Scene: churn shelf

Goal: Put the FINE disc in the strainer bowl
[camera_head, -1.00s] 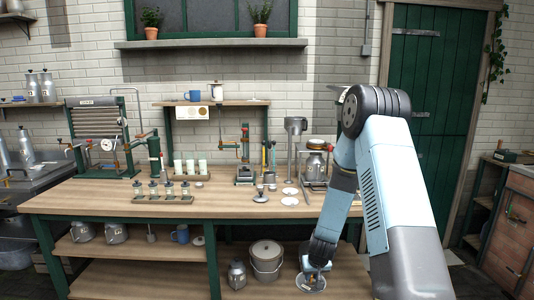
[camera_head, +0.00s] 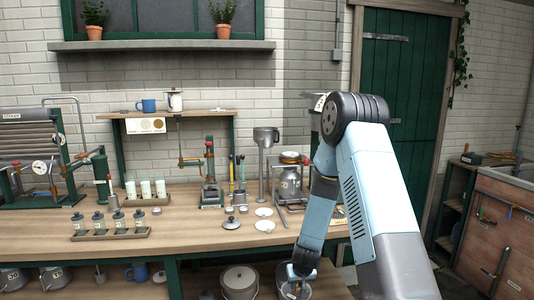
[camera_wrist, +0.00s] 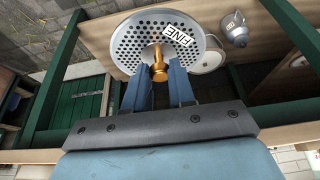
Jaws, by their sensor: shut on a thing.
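The FINE disc (camera_wrist: 150,38) is a round perforated metal plate with a white FINE label and a brass knob. My gripper (camera_wrist: 160,78) is shut on the knob, with the disc beyond the fingertips in the wrist view. In the head view my gripper (camera_head: 298,278) hangs low in front of the bench, and the disc is hard to make out at the bottom edge.
The wooden bench (camera_head: 200,240) carries a metal can (camera_head: 290,185) in a stand, loose pale discs (camera_head: 264,225), and a rack of dark-topped bottles (camera_head: 118,232). A lidded pail (camera_head: 240,281) stands on the lower shelf, left of my gripper. The bench's front edge is close to my arm.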

